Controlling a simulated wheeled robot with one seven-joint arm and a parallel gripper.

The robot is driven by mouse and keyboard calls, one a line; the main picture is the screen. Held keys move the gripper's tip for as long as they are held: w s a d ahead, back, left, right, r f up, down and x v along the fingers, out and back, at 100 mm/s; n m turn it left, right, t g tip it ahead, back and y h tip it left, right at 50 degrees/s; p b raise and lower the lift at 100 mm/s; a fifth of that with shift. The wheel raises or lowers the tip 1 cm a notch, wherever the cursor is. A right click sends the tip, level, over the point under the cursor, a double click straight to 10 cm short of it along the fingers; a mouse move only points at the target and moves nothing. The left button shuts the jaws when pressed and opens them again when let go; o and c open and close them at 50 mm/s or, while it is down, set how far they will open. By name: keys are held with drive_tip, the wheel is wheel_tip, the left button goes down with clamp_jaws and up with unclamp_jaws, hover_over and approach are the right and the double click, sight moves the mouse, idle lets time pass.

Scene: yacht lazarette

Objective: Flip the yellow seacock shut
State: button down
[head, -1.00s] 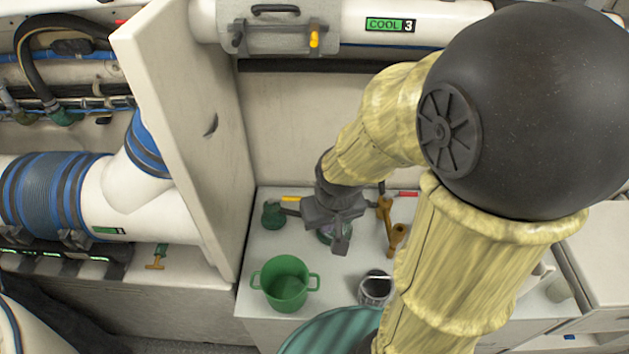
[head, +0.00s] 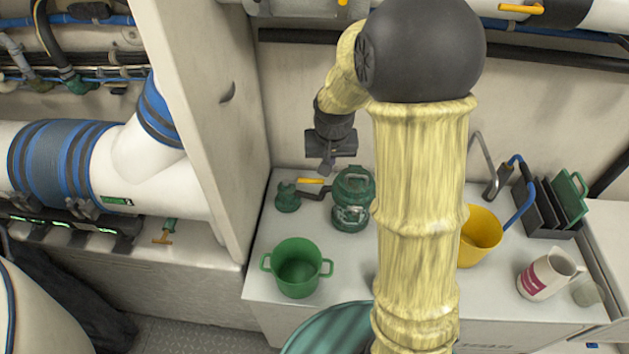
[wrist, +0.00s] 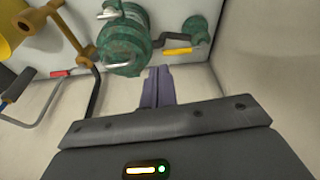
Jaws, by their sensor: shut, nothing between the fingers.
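The yellow seacock handle (head: 310,181) lies roughly level near the back wall, beside a round green fitting (head: 286,197) and a dark pipe. In the wrist view the yellow handle (wrist: 178,51) is just beyond my fingertips and a little right of them, with a gap between. A larger green strainer-like body (head: 353,198) stands right of it. My gripper (head: 325,168) is shut and empty, above and slightly right of the yellow handle; its shut fingers also show in the wrist view (wrist: 158,85).
A green pot (head: 297,268) stands at the counter's front left. A tall panel (head: 190,110) bounds the left side. A yellow bucket (head: 480,237) and a white jug (head: 548,273) stand to the right. A red handle (wrist: 60,73) shows in the wrist view.

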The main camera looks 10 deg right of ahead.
drive_tip(key=w+f+b, duration=0.2)
drive_tip(key=w+f, duration=0.2)
drive_tip(key=w, duration=0.2)
drive_tip(key=w+f+m+b, duration=0.1)
drive_tip(key=w+f+b, duration=0.1)
drive_tip(key=w+f, duration=0.3)
drive_tip(key=w, duration=0.2)
drive_tip(key=shift+w+m+h, duration=0.3)
drive_tip(key=shift+h, duration=0.1)
drive_tip(key=shift+a+f, duration=0.1)
drive_tip(key=shift+f, duration=0.05)
wheel_tip(320, 180, down, 8)
drive_tip(key=p, duration=0.1)
drive_tip(key=shift+s+a+f, duration=0.15)
drive_tip(key=shift+s+f, duration=0.1)
drive_tip(key=shift+s, duration=0.2)
